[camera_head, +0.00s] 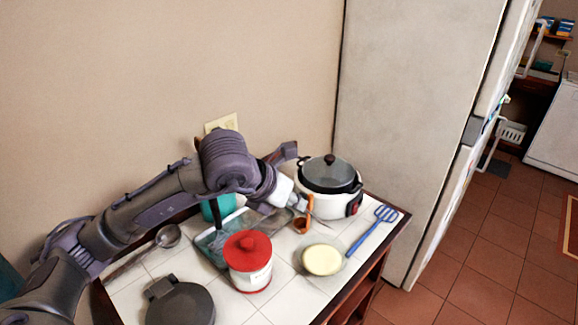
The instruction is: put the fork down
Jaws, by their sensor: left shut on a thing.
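My left arm reaches in from the left over the tiled table, and its gripper (300,203) is low over the table, in front of the white rice cooker. It is shut on a small brown wooden-looking utensil (303,225) whose rounded end hangs down near the tiles. I cannot tell whether this is the fork, or whether it touches the table. A blue utensil (369,231) with a slotted, fork-like head lies on the table at the right edge, apart from the gripper. My right gripper is not in view.
A rice cooker (331,187) stands at the back. A red-lidded canister (249,267), a bowl with pale yellow contents (322,260), a dark round appliance (180,304) and a metal ladle (167,237) crowd the table (285,306). A tall fridge (415,110) stands to the right.

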